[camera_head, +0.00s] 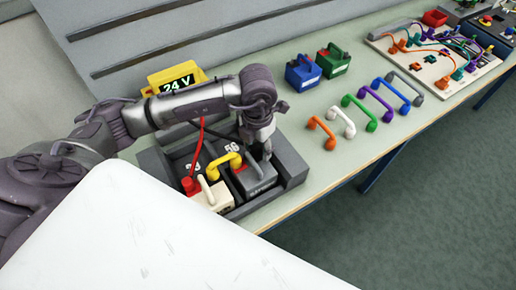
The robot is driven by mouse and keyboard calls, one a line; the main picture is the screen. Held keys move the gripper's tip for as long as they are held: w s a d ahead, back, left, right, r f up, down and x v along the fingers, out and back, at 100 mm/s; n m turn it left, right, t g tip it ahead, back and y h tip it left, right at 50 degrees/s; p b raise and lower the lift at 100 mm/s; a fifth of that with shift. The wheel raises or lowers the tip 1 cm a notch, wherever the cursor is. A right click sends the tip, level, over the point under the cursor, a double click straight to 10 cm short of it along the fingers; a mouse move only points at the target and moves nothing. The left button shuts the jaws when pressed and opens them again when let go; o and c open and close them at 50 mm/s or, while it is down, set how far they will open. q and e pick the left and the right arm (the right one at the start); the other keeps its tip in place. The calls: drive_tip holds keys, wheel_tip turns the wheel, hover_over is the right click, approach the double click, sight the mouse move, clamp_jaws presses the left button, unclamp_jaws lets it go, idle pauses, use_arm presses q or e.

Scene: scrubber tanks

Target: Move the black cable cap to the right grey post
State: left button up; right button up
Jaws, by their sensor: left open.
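My left gripper (264,153) is open and points down at the back right of the grey battery (259,182). Its fingers hide that corner, so the right grey post and any black cap there cannot be made out. A dark cable comes from the yellow 24 V meter (176,80) and passes behind my left arm; its end is hidden. A yellow jumper (223,161) arches between the grey battery and the beige battery (215,197). A red cap (190,186) on a red cable sits at the beige battery's left. My right gripper is not in view.
Both batteries stand in a dark grey tray (292,165). A blue battery (302,73) and a green battery (332,60) stand behind. Several coloured jumpers, including an orange one (321,131), lie to the right. A wired board (437,62) is farther right. The table's front edge is close.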

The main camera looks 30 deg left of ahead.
sight(257, 145)
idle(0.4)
use_arm(q)
drive_tip(key=shift+c, duration=0.2)
idle(0.3)
clamp_jaws()
drive_tip(key=shift+r, duration=0.1)
drive_tip(key=shift+r, duration=0.5)
drive_tip(key=shift+r+p, duration=1.45)
drive_tip(key=shift+r, duration=1)
